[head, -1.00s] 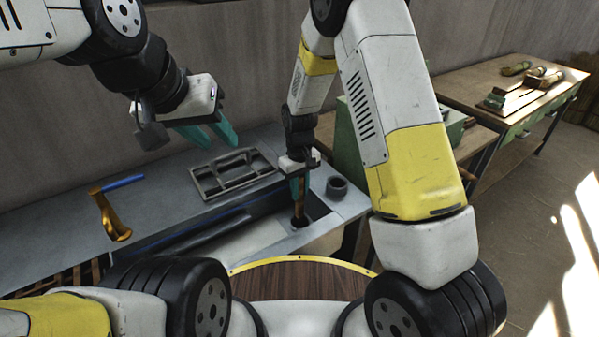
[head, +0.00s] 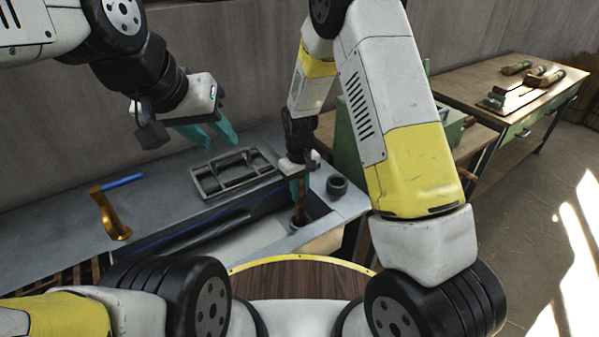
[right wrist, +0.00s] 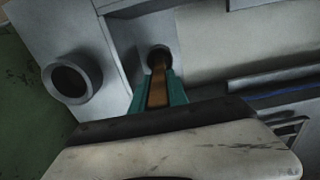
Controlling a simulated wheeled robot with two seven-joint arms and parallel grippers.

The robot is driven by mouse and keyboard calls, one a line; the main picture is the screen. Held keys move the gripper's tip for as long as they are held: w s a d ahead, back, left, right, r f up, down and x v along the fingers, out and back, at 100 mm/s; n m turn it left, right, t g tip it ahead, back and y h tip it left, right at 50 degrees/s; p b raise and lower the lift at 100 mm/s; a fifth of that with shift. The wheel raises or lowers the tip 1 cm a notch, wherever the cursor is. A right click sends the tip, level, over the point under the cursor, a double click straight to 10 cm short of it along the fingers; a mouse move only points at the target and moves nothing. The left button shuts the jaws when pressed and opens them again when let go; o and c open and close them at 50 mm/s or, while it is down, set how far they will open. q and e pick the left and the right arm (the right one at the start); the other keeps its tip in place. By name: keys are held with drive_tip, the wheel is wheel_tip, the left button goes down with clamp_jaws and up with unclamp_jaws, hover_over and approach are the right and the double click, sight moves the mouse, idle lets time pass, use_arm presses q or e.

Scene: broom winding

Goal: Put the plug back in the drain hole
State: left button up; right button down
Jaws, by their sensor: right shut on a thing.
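My right gripper (head: 297,190) is shut on the plug, a long brown piece (head: 299,214) that points down over the sink end of the bench. In the right wrist view, the plug (right wrist: 157,88) sits between the teal fingers, its far end at the dark round drain hole (right wrist: 159,52). I cannot tell whether the tip is inside the hole or just above it. My left gripper (head: 208,133) hangs empty above the bench at left, its teal fingers apart.
A dark hollow cylinder (head: 337,186) stands right of the plug; it also shows in the right wrist view (right wrist: 72,76). A grey metal frame (head: 235,171) lies behind. A side table (head: 470,85) holds tools.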

drive_tip(key=shift+f, duration=0.1)
drive_tip(key=c, duration=1.6)
unclamp_jaws()
drive_tip(key=shift+o, duration=0.2)
drive_tip(key=shift+r, duration=5.55)
